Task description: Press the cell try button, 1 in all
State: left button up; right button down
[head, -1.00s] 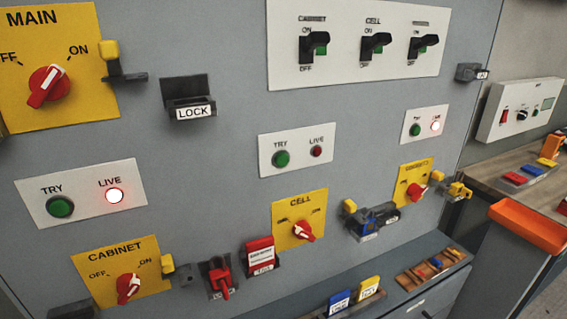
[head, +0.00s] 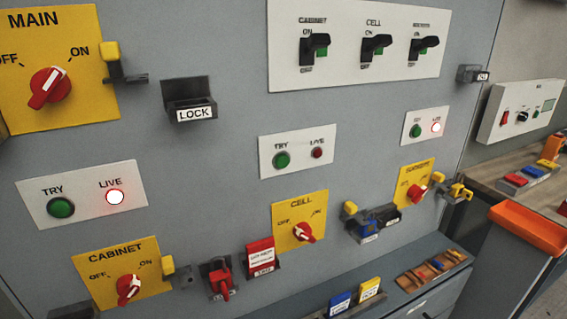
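The cell's green try button (head: 281,160) sits on a small white plate (head: 297,139) in the middle of the grey panel, above the yellow CELL switch plate (head: 301,204). The red live lamp (head: 317,153) beside it looks dark. The red CELL rotary switch (head: 305,232) is on the yellow plate. A red tag (head: 261,255) hangs in a holder at its lower left. Neither of my grippers shows in the head view.
Other try buttons are at the left (head: 61,207) and right (head: 415,131), with their live lamps lit. A MAIN switch (head: 50,88), a CABINET switch (head: 129,288) and breakers (head: 376,44) share the panel. An orange-topped stand (head: 530,228) is at the right.

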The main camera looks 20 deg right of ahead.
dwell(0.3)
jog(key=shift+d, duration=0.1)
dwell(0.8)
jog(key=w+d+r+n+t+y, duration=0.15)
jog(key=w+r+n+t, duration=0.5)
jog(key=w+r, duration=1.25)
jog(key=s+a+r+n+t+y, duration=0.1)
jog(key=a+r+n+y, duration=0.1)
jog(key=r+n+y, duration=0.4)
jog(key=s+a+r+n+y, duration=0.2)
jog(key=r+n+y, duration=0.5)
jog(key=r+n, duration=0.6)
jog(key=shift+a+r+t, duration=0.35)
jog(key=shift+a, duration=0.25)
